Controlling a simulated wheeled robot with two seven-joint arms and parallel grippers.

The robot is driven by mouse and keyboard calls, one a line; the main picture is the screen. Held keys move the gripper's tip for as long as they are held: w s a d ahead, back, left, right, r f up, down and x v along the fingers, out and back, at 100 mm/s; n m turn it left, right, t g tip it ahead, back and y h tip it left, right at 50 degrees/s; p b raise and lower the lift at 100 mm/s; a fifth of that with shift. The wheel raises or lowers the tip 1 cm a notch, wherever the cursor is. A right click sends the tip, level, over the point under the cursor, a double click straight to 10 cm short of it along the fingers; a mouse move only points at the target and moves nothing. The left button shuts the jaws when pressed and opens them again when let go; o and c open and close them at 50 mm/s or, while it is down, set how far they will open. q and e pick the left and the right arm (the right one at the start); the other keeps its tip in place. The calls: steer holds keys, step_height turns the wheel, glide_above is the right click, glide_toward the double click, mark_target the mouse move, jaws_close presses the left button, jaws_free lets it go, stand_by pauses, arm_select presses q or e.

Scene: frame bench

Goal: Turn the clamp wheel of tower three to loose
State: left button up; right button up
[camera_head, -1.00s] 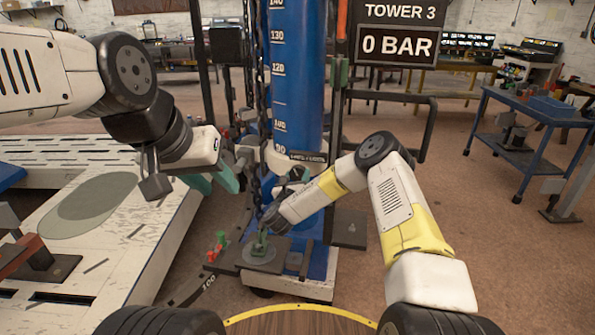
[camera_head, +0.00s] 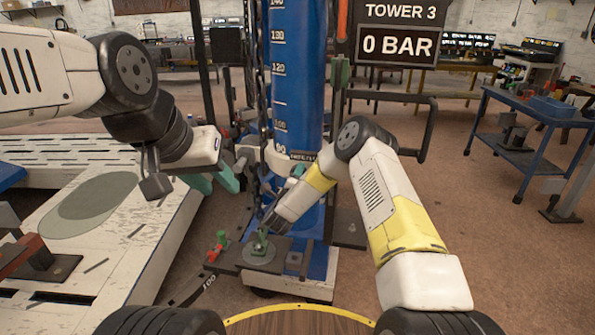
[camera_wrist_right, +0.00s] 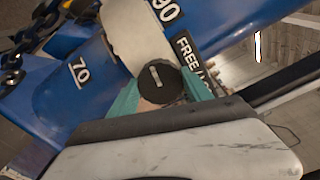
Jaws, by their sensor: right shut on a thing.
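The clamp wheel (camera_wrist_right: 160,84) is a round black knob with a pale line on its face, in the right wrist view. It sits at a pale collar on the blue tower (camera_head: 297,90), beside a label (camera_wrist_right: 195,65) that reads "FREE/LO…", partly hidden. The teal fingers of my right gripper (camera_wrist_right: 158,92) are shut on the wheel, one on each side. In the head view my own forearm and wrist hide the wheel. My left gripper (camera_head: 215,182) is open and empty, left of the tower.
A sign (camera_head: 398,35) reads "TOWER 3, 0 BAR". A dark chain (camera_head: 263,110) hangs along the tower's left side. A white slotted bench (camera_head: 110,230) stands at left, a blue cart (camera_head: 530,115) at right. Small green fittings (camera_head: 260,241) stand low in front of the tower.

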steer(key=shift+f+n, duration=0.15)
steer(key=shift+n, duration=8.25)
steer(key=o, duration=1.4)
steer(key=shift+c, duration=0.2)
